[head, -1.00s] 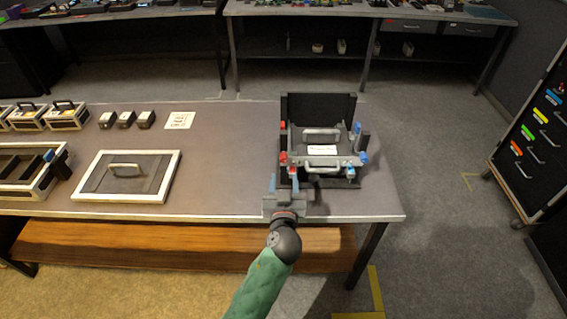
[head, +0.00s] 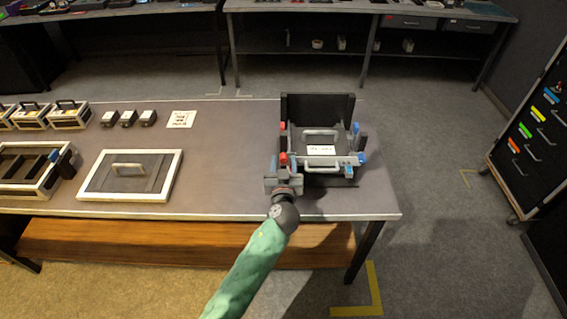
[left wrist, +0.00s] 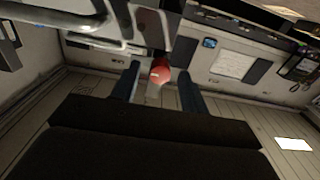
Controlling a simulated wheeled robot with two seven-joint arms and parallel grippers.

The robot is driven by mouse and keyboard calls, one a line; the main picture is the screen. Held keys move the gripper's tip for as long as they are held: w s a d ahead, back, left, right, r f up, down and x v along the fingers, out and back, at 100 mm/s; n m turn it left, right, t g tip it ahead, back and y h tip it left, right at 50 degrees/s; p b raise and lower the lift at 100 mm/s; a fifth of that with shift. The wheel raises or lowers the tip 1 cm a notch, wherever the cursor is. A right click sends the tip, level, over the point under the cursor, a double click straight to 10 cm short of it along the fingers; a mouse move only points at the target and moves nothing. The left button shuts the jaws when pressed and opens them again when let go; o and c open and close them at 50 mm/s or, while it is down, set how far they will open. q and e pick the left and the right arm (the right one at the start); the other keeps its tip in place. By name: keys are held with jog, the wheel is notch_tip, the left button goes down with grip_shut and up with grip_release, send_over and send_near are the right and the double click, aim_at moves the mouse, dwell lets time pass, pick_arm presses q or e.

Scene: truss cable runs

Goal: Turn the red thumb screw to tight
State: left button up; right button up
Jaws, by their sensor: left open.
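The black and grey fixture (head: 318,105) stands at the right end of the table. A red thumb screw (head: 284,158) sits at its near left corner, and a second red one (head: 283,126) is farther back on the same side. My left gripper (head: 283,173) is just in front of the near red screw, open. In the left wrist view the round red knob (left wrist: 160,71) shows between the two dark fingertips (left wrist: 158,84), with gaps beside it. I cannot tell whether a finger touches it. My right gripper is out of view.
Blue knobs (head: 361,158) are on the fixture's right side, and a metal handle (head: 322,169) crosses its front. A framed panel with a handle (head: 131,190) lies to the left. The table (head: 222,160) is clear between them.

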pick_arm(q)
grip_shut()
